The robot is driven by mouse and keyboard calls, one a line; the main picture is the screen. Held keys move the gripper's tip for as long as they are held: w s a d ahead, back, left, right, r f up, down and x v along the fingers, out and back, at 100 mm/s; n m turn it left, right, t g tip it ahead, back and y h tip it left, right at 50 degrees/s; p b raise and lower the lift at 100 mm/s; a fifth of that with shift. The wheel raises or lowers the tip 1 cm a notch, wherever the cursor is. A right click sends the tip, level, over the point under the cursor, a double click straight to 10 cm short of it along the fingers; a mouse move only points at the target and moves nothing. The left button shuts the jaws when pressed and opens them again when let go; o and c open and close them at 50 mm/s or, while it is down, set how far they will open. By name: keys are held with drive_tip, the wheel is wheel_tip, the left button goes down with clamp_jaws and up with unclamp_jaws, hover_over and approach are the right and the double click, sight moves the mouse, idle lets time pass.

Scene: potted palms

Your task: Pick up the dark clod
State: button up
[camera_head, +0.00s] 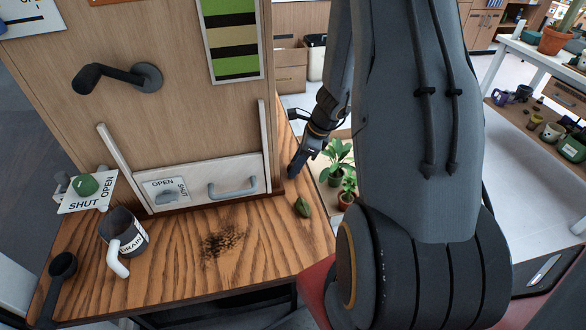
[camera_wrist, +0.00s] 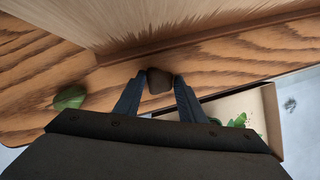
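The dark clod (camera_wrist: 159,80), a small dark brown lump, sits between the tips of my gripper's fingers in the wrist view. My gripper (camera_wrist: 160,85) has its two blue-grey fingers apart, one on each side of the clod, with hardly any gap to it. I cannot tell whether they press on it. In the head view my gripper (camera_head: 295,168) points down at the wooden bench's right edge, beside the cabinet's corner. The clod is hidden there behind the fingers.
A green leaf-like piece (camera_head: 303,207) lies on the bench (camera_head: 185,265) near the gripper. A mug marked DRAIN (camera_head: 125,232), a black scoop (camera_head: 62,268) and a dark soil patch (camera_head: 222,243) are further left. Potted plants (camera_head: 340,160) stand beyond the right edge.

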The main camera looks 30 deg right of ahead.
drive_tip(key=c, duration=0.4)
drive_tip(key=shift+r, duration=0.1)
